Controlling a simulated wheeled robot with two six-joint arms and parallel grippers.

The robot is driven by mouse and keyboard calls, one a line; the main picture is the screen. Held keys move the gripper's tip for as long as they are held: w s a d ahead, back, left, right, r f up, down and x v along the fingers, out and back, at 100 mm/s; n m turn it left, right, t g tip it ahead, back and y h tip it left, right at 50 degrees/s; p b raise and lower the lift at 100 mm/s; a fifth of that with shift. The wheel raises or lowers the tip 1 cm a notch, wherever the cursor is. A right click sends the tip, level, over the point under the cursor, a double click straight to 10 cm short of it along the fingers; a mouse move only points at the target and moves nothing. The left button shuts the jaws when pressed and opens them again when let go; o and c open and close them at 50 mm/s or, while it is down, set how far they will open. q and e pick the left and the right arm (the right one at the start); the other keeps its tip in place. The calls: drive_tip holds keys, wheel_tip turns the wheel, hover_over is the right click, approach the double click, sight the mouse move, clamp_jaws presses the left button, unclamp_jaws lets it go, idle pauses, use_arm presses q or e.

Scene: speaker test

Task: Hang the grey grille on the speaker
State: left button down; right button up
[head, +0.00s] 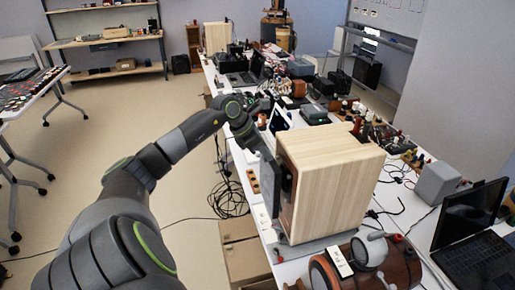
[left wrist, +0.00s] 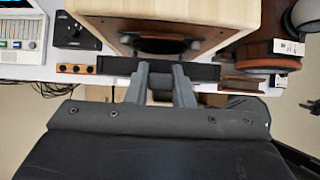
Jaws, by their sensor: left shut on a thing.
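The speaker (head: 335,185) is a pale wooden box standing on the table, its front facing left in the head view. In the left wrist view the speaker (left wrist: 228,14) is at the top, with a dark round driver in its face. The grille (head: 269,182) is a thin dark grey panel, upright in front of that face. It shows edge-on as a dark bar in the left wrist view (left wrist: 205,71). My left gripper (left wrist: 160,72) is shut on the grille's edge. Whether the grille touches the speaker, I cannot tell. My right gripper is not in view.
A brown cylinder (head: 335,268) with a white strip lies close by at the speaker's near end. A grey box (head: 437,183) and an open laptop (head: 470,232) stand to the right. Cables (head: 228,192) hang off the table's left edge. The floor left of it is open.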

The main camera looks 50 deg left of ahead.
use_arm(q)
drive_tip(key=shift+w+d+r, duration=0.1)
drive_tip(key=shift+w+d, duration=0.25)
drive_tip(key=shift+w, duration=0.25)
drive_tip(key=shift+w+d, duration=0.35)
drive_tip(key=shift+w, duration=0.25)
drive_tip(key=shift+w+d, duration=0.2)
drive_tip(key=shift+w, duration=0.25)
drive_tip(key=shift+s+a+b, duration=0.15)
drive_tip(key=shift+s+b, duration=0.15)
drive_tip(key=shift+b, duration=0.85)
idle(1.0)
drive_tip(key=shift+w+d+b, duration=0.3)
drive_tip(key=shift+w+b, duration=0.05)
drive_tip(key=shift+w, duration=0.2)
idle(0.8)
idle(1.2)
drive_tip(key=shift+s+f+b, duration=0.1)
drive_tip(key=shift+f+b, duration=0.55)
drive_tip(key=shift+b, duration=0.3)
idle(0.5)
